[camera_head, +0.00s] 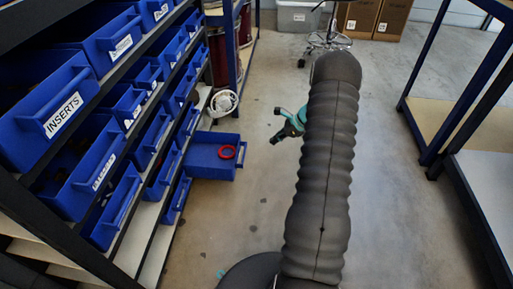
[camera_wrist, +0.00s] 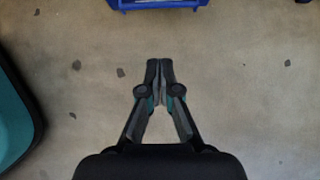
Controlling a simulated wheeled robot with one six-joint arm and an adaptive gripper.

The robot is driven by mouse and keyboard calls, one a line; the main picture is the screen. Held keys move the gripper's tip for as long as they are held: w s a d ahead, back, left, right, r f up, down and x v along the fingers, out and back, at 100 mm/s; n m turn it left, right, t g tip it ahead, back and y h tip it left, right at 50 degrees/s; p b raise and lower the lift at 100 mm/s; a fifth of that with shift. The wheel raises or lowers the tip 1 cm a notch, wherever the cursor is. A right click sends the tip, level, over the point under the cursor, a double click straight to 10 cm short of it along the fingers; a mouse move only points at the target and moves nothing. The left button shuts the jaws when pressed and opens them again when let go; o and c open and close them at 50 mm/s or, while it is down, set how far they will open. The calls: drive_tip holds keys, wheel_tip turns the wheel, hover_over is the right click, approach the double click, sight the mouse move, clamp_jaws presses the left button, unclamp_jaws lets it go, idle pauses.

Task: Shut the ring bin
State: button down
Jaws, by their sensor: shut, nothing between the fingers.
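The ring bin (camera_head: 205,160) is a blue drawer-like bin pulled out from the lower part of the shelf rack on the left. A red ring (camera_head: 227,152) lies in it. In the wrist view, a blue bin edge (camera_wrist: 158,4) shows at the top, beyond my fingertips and apart from them. My gripper (camera_wrist: 160,62) is shut and empty, pointing toward that edge over bare floor. In the head view my gripper (camera_head: 276,137) is partly hidden behind my arm, to the right of the ring bin with a gap between them.
The rack on the left holds several blue bins, one labelled INSERTS (camera_head: 62,116). A white round object (camera_head: 222,103) is behind the ring bin. A bench with blue legs (camera_head: 430,150) stands on the right. Cardboard boxes (camera_head: 378,18) stand at the back. The floor between is clear.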

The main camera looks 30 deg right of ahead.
drive_tip(key=w+a+r+b+x, duration=0.1)
drive_tip(key=x, duration=1.2)
drive_tip(key=shift+a+r+b, duration=0.3)
drive_tip(key=shift+a+r, duration=0.1)
drive_tip(key=shift+w, duration=0.1)
